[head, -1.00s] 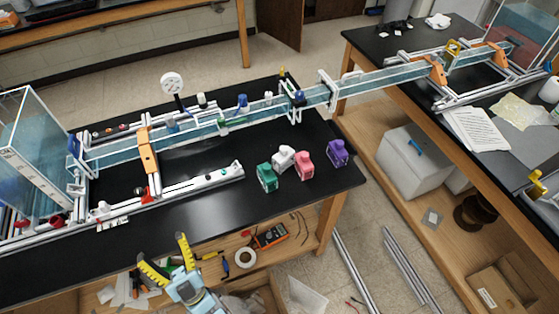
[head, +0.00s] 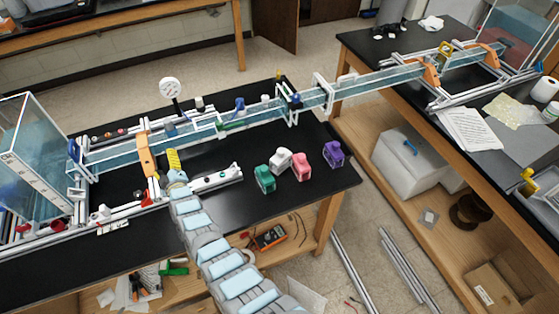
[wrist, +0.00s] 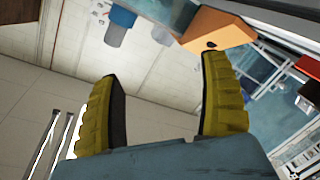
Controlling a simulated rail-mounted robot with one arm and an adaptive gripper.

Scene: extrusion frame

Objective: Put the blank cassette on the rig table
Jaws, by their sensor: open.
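Several small cassette-like blocks stand together on the right part of the black table (head: 105,255) in the head view: a green one (head: 265,179), a white one (head: 281,160), a pink one (head: 302,166) and a purple one (head: 333,153). No markings can be read, so I cannot tell for sure which is the blank; the white one looks plain. My gripper (head: 173,161) is over the table near the orange bracket, well left of the blocks. In the wrist view its yellow fingers (wrist: 160,80) are spread apart with nothing between them.
A long clear water channel (head: 200,134) runs along the table, with an orange bracket (head: 147,155) beside my gripper; the bracket also shows in the wrist view (wrist: 216,30). A white rail (head: 215,181) lies between my gripper and the blocks. Bare black table surrounds the blocks.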

